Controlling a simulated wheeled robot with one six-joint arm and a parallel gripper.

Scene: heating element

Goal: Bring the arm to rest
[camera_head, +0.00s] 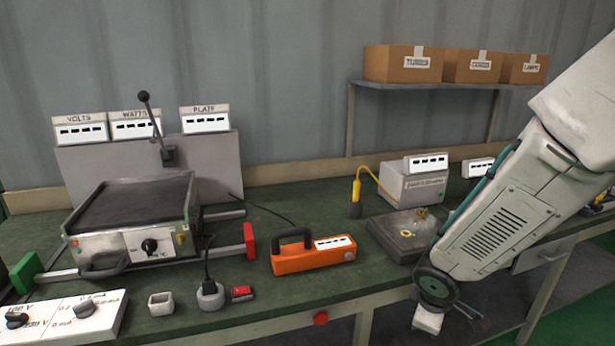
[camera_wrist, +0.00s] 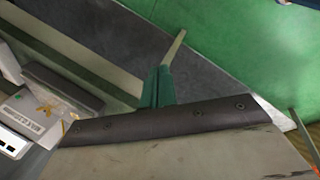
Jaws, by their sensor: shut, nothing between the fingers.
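My arm comes in from the right in the head view and slants down to the left, in front of the bench's right part. Its low end, a dark round joint with a white block under it, hangs at the bench's front edge. My gripper (camera_head: 474,317) shows small and dark beside that low end. It is shut and empty, apart from the things on the bench. In the wrist view a pale surface with a dark bolted edge fills the lower part, with a teal piece and a thin beige bar above it.
On the green bench (camera_head: 200,328) stand a hot plate (camera_head: 135,205), an orange handled device (camera_head: 312,256), a dark plate block (camera_head: 392,236) and a grey box (camera_head: 412,188). Cartons (camera_head: 402,63) sit on a back shelf (camera_head: 440,85). Green floor (camera_head: 592,290) lies at right.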

